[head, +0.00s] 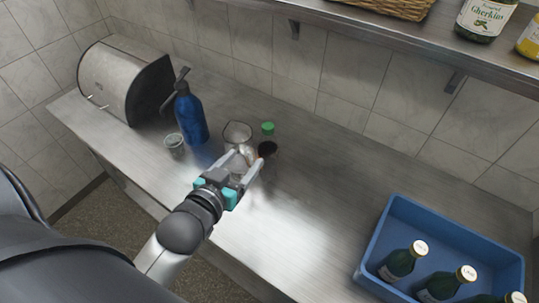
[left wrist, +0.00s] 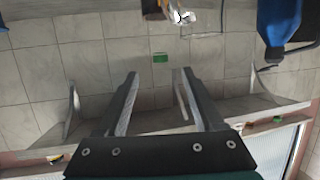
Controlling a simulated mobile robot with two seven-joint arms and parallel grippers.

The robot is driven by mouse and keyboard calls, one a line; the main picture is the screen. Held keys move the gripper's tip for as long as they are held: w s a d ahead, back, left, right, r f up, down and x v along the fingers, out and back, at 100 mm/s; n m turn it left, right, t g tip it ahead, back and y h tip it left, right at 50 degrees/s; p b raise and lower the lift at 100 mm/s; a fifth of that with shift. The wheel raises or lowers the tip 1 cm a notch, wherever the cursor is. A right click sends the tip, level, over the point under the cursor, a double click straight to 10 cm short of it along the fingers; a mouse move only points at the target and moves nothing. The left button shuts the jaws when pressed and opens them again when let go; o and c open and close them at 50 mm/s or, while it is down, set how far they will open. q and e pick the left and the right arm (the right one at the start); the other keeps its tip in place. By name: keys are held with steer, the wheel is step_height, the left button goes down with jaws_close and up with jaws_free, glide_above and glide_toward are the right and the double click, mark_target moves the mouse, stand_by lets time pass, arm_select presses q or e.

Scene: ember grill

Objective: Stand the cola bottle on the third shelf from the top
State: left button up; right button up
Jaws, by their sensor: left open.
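My left gripper (head: 246,158) is open over the counter, and its two fingers also show apart in the left wrist view (left wrist: 158,85). No cola bottle can be made out for sure. A dark round thing (head: 268,148) is close beside the right fingertip; it is too small to identify. A small green thing (head: 268,128) is just behind it and also appears in the wrist view (left wrist: 160,57), beyond the gap between the fingers. Nothing clearly sits between the fingers. My right gripper is not in view.
A clear glass (head: 237,131) stands near the fingertips. A blue siphon (head: 190,117), a small jar (head: 174,144) and a metal bread bin (head: 122,84) stand left. A blue crate (head: 440,232) holds dark green bottles at right. A wall shelf (head: 370,24) hangs above. The middle counter is clear.

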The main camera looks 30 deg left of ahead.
mark_target(266, 135)
arm_select(q)
steer(key=x, duration=1.4)
steer(key=shift+w, duration=0.45)
jaws_close()
steer(key=shift+r, duration=0.1)
stand_by(0.9)
